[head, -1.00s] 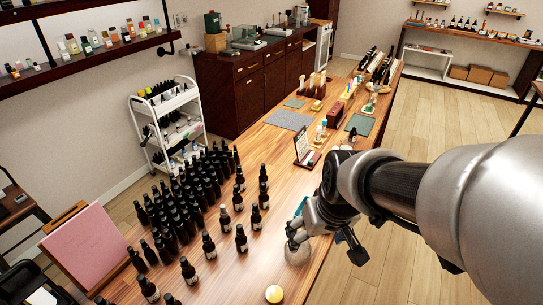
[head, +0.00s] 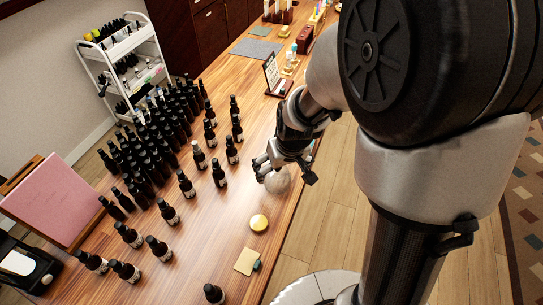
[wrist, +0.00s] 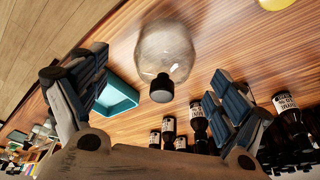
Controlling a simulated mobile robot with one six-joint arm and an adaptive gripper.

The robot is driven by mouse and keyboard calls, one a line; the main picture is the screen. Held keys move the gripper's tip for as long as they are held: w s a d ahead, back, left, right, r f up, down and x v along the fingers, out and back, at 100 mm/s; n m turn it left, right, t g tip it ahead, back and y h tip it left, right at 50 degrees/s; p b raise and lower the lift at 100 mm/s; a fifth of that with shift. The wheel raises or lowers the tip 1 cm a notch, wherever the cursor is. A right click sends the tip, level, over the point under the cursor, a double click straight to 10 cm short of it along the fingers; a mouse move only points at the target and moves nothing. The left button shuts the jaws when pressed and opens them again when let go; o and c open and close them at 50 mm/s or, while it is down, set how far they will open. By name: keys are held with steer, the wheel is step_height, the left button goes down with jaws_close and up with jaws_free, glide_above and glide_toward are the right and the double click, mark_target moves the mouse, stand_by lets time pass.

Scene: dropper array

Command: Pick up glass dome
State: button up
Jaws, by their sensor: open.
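The glass dome (wrist: 166,50) is clear and rounded with a dark knob, and stands on the wooden table. In the wrist view it lies ahead of my gripper (wrist: 158,95), between the lines of its two spread fingers. In the head view the dome (head: 278,181) shows just below my gripper (head: 283,172), close to the table's right edge. My gripper is open and I see nothing held in it. Whether a finger touches the dome cannot be told from the head view.
Many dark bottles (head: 150,150) crowd the table to the left, with several (wrist: 198,125) near my gripper. A teal tray (wrist: 118,92) lies beside the dome. A yellow round item (head: 259,222) and a pale yellow pad (head: 247,261) lie nearer on the table.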

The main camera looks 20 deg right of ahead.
mark_target(278, 172)
steer(key=x, duration=0.1)
steer(key=b+x, duration=0.1)
steer(key=x, duration=0.1)
steer(key=b+x, duration=0.1)
steer(key=x, duration=0.1)
steer(key=shift+s+a+f, duration=0.1)
steer(key=shift+a+f, duration=0.1)
steer(key=shift+a, duration=0.05)
steer(key=shift+r, duration=0.1)
steer(key=c, duration=1.2)
